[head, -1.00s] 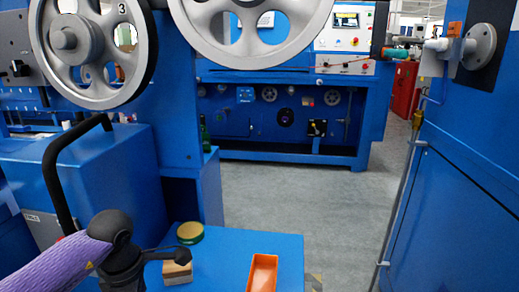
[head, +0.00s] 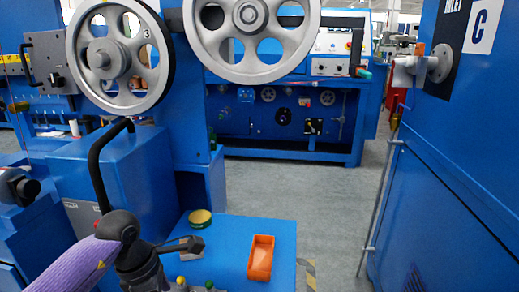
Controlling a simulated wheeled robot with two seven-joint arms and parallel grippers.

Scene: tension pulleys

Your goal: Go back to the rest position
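My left arm comes in at the lower left of the head view, a purple sleeved link ending in a black joint. A dark part runs on from it down to the bottom edge. My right arm and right gripper do not show.
A blue machine with grey spoked wheels (head: 118,58) (head: 252,30) stands at the left and centre. A black curved handle (head: 97,170) is close to my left arm. A blue cabinet (head: 450,160) closes the right side. Grey floor (head: 330,200) is clear between them.

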